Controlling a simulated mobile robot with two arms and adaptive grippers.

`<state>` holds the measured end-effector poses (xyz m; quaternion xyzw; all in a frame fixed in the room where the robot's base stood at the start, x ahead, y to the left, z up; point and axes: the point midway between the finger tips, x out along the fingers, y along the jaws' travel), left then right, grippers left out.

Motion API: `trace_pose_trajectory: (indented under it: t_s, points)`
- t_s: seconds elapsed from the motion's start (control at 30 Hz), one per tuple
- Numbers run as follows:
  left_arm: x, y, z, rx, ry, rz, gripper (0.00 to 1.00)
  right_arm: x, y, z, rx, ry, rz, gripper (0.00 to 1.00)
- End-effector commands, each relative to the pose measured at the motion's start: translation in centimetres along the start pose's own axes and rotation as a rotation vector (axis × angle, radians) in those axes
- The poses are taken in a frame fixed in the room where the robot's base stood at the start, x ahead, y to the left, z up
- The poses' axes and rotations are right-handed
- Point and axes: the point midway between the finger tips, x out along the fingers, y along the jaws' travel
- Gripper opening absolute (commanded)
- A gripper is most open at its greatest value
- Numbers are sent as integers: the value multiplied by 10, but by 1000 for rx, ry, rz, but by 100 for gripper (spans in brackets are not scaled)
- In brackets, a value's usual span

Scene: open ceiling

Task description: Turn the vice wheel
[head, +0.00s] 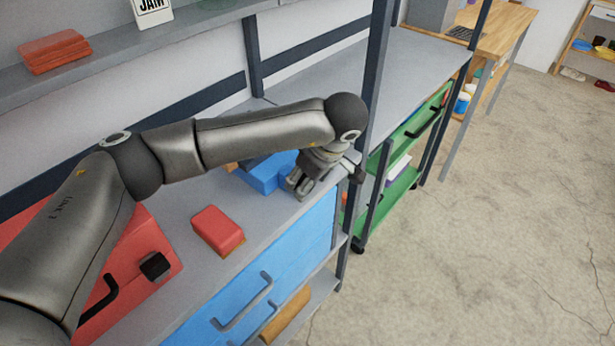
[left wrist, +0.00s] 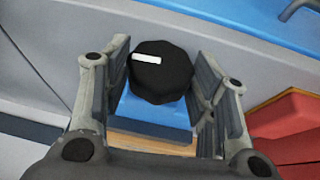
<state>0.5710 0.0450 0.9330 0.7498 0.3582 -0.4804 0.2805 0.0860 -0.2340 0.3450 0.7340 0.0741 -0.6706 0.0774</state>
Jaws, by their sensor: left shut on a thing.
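The blue vice (head: 266,172) sits on the grey workbench, partly hidden behind my left arm and gripper in the head view. Its blue body (left wrist: 152,114) also shows in the left wrist view, with a wooden piece below it. The vice wheel (left wrist: 162,82) is a black, faceted knob with a white mark on its face. My left gripper (head: 299,186) is at the front of the vice. In the left wrist view its two fingers (left wrist: 161,70) stand either side of the wheel, shut on it. The wheel is hidden in the head view. My right gripper is not in view.
A red block (head: 218,230) lies on the bench, left of the vice, and a red toolbox (head: 142,250) stands further left. Blue drawers (head: 290,262) are under the bench. A dark shelf post (head: 374,80) rises close to my left wrist. Open floor lies right.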

Motion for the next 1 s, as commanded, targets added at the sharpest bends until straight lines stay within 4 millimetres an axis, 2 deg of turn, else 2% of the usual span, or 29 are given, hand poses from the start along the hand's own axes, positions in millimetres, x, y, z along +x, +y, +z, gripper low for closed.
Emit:
trace_pose_trajectory:
  t_s: [0.17, 1.0]
  points:
    - [1, 1, 0, 11, 3, -27, 29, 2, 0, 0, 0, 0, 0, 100]
    - [4, 9, 1, 172, 4, -418, 29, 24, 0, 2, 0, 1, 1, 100]
